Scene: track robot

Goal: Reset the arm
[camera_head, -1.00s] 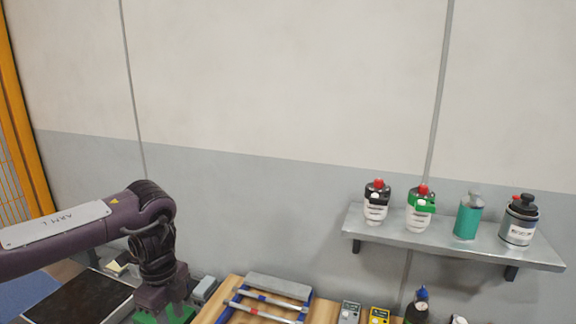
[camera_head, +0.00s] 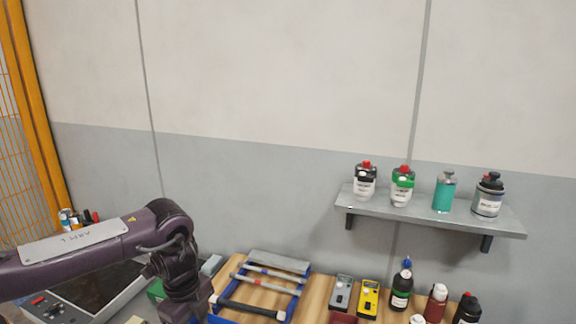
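My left arm (camera_head: 95,245) comes in from the left, bent at the elbow with its forearm pointing down past the bottom edge. Its gripper is below the picture and hidden. My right arm and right gripper do not show anywhere in the head view.
A wooden table (camera_head: 317,297) holds a blue rack (camera_head: 293,303) with grey rods, a grey meter (camera_head: 341,291), a yellow meter (camera_head: 368,298) and several bottles. A wall shelf (camera_head: 430,216) carries several bottles. A dark-topped case (camera_head: 100,285) lies at lower left. An orange fence post (camera_head: 38,130) stands left.

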